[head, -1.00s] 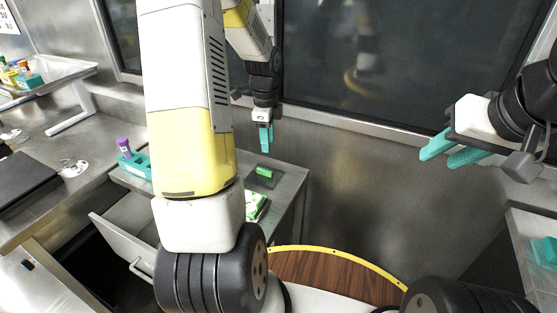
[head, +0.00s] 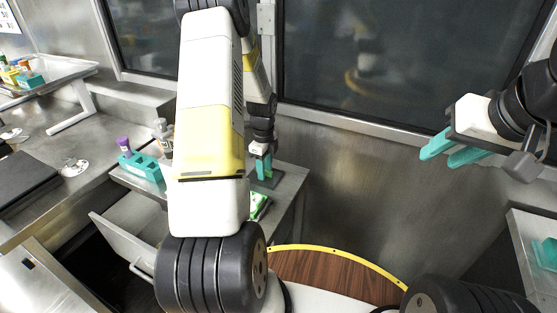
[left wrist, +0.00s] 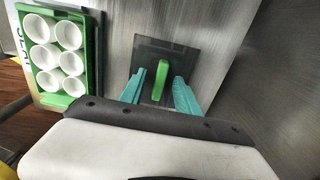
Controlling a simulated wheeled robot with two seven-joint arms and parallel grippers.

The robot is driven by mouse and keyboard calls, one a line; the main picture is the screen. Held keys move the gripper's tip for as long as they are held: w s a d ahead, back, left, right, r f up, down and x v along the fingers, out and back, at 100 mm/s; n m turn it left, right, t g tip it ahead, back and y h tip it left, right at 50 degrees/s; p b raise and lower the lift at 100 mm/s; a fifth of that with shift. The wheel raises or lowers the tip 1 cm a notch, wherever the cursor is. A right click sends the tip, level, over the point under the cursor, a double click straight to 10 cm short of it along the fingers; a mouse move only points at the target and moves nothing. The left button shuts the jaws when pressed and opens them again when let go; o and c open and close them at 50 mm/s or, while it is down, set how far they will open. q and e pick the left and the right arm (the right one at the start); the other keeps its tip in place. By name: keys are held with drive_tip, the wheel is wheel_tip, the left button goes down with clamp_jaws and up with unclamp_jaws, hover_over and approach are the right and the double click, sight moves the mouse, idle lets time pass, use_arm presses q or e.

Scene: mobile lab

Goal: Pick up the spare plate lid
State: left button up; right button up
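The spare plate lid is a dark, square, see-through plate (left wrist: 185,56) with a raised green handle, lying flat on a steel bench top. In the head view the lid (head: 274,181) shows only in part, behind my left gripper. My left gripper (head: 264,168) points down over it. In the left wrist view the teal fingers of the left gripper (left wrist: 159,80) are open, one on each side of the green handle, with a visible gap on both sides. My right gripper (head: 437,158) is open and empty in the air at the right.
A green-framed plate with several white wells (left wrist: 33,58) lies left of the lid. A teal rack (head: 145,169) with a purple-capped tube and a bottle (head: 162,133) stand further left on the bench. An open drawer (head: 122,238) sticks out below. A steel wall is close behind.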

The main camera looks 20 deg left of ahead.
use_arm(q)
drive_tip(key=shift+c, duration=0.2)
clamp_jaws()
